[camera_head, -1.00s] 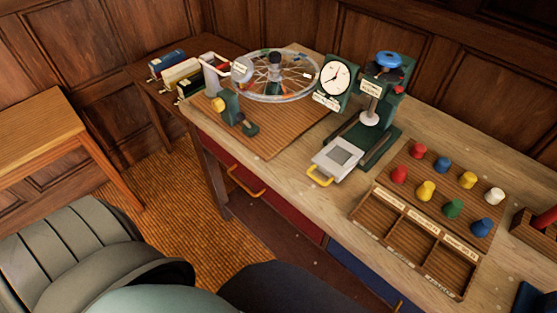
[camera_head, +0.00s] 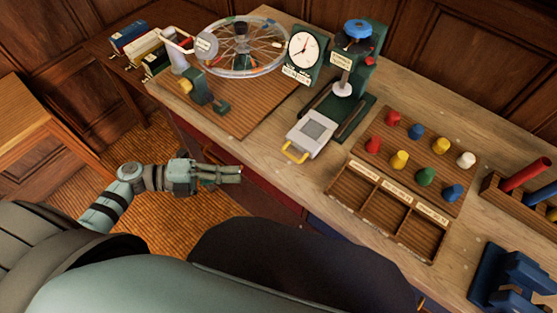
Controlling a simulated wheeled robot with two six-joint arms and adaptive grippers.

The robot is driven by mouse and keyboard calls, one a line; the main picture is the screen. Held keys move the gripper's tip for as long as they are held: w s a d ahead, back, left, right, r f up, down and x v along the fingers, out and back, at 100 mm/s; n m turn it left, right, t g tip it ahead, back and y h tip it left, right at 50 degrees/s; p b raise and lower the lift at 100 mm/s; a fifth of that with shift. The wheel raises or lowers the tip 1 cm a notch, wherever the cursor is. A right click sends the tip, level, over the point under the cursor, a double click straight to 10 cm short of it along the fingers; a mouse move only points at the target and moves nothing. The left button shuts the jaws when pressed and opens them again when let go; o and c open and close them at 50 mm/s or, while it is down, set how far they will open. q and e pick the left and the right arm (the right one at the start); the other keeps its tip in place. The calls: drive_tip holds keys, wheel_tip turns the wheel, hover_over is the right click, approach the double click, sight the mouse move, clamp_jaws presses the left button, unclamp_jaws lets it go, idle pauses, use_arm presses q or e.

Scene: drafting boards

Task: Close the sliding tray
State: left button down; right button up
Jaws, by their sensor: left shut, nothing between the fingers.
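The sliding tray (camera_head: 310,134) is a pale grey plate with a darker square on top and a yellow handle (camera_head: 295,152) at its front. It sits pulled out toward the bench's front edge, on the rails of a dark green stand (camera_head: 357,118) with a blue knob on top. My left gripper (camera_head: 238,174) is shut and empty. It is left of and in front of the tray in the picture, apart from it, near the red drawer front (camera_head: 270,185) below the bench top. My right gripper is not in view.
A dial gauge (camera_head: 304,50) stands left of the stand, with a spoked wheel (camera_head: 241,45) beyond. Coloured pegs on a board and a compartment box (camera_head: 388,212) lie right of the tray. A blue clamp-like object (camera_head: 508,277) is at the lower right. Bare wood lies around the tray.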

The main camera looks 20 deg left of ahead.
use_arm(q)
drive_tip(key=x, duration=0.4)
drive_tip(key=w+x, duration=0.1)
drive_tip(key=x, duration=0.2)
drive_tip(key=w+a+p+x, duration=0.1)
drive_tip(key=x, duration=0.3)
drive_tip(key=shift+w+d+f, duration=0.25)
drive_tip(key=shift+d+f, duration=0.05)
drive_tip(key=shift+w+d+f, duration=0.1)
drive_tip(key=shift+w+f, duration=0.05)
drive_tip(key=shift+w, duration=0.25)
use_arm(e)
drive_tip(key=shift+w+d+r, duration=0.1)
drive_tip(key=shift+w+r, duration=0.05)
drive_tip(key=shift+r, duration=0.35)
